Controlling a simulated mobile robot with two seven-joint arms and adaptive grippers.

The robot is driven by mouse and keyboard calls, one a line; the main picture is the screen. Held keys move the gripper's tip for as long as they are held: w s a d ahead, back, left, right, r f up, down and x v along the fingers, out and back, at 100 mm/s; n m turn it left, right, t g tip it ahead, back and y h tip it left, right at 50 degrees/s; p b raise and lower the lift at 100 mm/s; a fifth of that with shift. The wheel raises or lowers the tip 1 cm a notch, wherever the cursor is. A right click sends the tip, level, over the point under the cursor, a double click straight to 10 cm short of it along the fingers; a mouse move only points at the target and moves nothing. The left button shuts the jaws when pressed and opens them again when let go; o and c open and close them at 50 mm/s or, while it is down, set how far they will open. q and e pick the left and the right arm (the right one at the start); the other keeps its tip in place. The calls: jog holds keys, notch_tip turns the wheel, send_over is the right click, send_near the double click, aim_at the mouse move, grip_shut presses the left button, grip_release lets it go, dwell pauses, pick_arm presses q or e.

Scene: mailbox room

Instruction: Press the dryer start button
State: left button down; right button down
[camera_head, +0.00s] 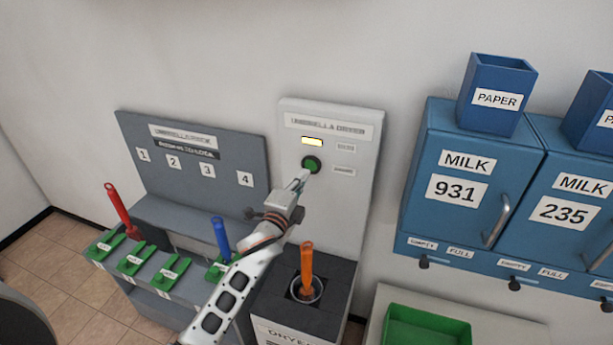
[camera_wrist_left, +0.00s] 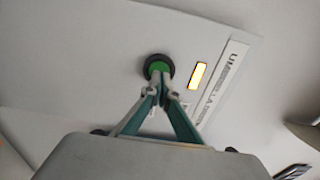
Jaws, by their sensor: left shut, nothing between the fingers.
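The umbrella dryer (camera_head: 347,190) is a pale upright panel with a dark box at its base. Its green start button (camera_head: 311,163) sits in a black ring below a lit yellow lamp (camera_head: 312,141). An orange-handled umbrella (camera_head: 307,262) stands in the dryer's round opening. My left gripper (camera_head: 301,176) is shut and empty, its tips at the lower edge of the button. In the left wrist view the closed fingertips overlap the lower part of the green button (camera_wrist_left: 158,67), and the lit lamp (camera_wrist_left: 197,76) is beside it. I cannot tell whether the tips touch the button. My right gripper is not in view.
A grey umbrella rack (camera_head: 195,160) with numbered slots stands left of the dryer, holding a red umbrella (camera_head: 120,208) and a blue one (camera_head: 221,238). Blue mailboxes (camera_head: 470,185) hang at the right above a green tray (camera_head: 425,328).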

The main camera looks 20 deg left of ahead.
pick_arm(q)
jog(key=s, duration=1)
jog(key=shift+a+f, duration=0.25)
jog(key=shift+a, duration=0.05)
jog(key=s+d+f+n+g+h, duration=0.1)
jog(key=s+f+n+g, duration=0.6)
jog(key=s+f+n, duration=0.7)
jog(key=s+d+f, duration=0.1)
jog(key=s+f, duration=1)
jog(key=f, duration=0.1)
jog(key=shift+s+d+h, duration=0.15)
jog(key=shift+d+h, duration=0.05)
jog(key=shift+h, duration=0.2)
